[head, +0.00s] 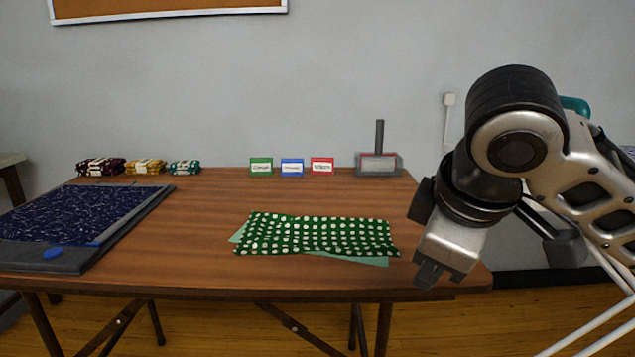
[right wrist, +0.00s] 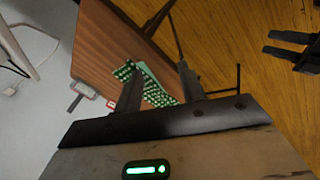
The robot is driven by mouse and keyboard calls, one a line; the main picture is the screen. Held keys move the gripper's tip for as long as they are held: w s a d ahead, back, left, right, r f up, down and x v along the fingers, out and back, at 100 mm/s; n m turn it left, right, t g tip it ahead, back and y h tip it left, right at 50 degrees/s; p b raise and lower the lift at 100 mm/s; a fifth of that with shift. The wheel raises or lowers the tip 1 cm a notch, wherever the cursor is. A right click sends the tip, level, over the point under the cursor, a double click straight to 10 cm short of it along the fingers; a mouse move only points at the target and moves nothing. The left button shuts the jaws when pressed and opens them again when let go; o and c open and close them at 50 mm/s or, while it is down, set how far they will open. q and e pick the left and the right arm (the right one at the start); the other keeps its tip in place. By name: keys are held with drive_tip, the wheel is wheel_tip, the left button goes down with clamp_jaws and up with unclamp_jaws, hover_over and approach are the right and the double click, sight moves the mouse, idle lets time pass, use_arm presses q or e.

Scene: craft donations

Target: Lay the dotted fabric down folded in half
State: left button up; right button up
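The dotted fabric (head: 318,235), dark green with white dots, lies on the wooden table as a wide, slightly rumpled strip. A plain pale green layer sticks out under it at the left end and front right corner; it looks like the cloth's other face, folded slightly askew. The fabric also shows in the right wrist view (right wrist: 158,95). My right gripper (head: 432,272) is beside the table's front right part, to the right of the fabric and apart from it. Its fingers (right wrist: 160,88) are spread and empty. My left gripper (right wrist: 285,45) shows at the wrist view's right edge, fingers apart.
A dark blue cutting board (head: 80,215) lies at the left. Folded fabric bundles, maroon (head: 100,167), yellow (head: 145,166) and teal (head: 185,167), stand at the back left. Green (head: 261,167), blue (head: 292,167) and red (head: 322,167) labels and a grey holder with post (head: 379,165) stand behind.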

drive_tip(key=s+a+f+m+y, duration=0.2)
drive_tip(key=a+f+y, duration=0.85)
drive_tip(key=f, duration=0.65)
drive_tip(key=s+d+f+m+t+h, duration=0.45)
drive_tip(key=s+f+m+t, duration=0.2)
drive_tip(key=s+f, duration=0.2)
use_arm(q)
drive_tip(key=s+a+r+y+p, duration=0.1)
drive_tip(key=a+r+p, duration=0.2)
drive_tip(key=r+p, duration=0.3)
drive_tip(key=s+a+r+n+g+y+p, duration=0.1)
drive_tip(key=r+p, duration=0.5)
drive_tip(key=p, duration=1)
drive_tip(key=shift+s+a+y, duration=0.55)
drive_tip(key=shift+a+y, duration=0.15)
drive_tip(key=shift+a, duration=0.3)
use_arm(e)
drive_tip(key=s+d+r+g+h, duration=0.1)
drive_tip(key=d+r, duration=0.2)
drive_tip(key=r, duration=0.3)
drive_tip(key=s+d+r+m+h, duration=0.1)
drive_tip(key=d+r, duration=0.2)
drive_tip(key=r, duration=0.2)
drive_tip(key=shift+d+r+g+h, duration=0.2)
drive_tip(key=shift+r+g+h, duration=0.1)
drive_tip(key=shift+r+g, duration=0.05)
drive_tip(key=shift+s, duration=0.1)
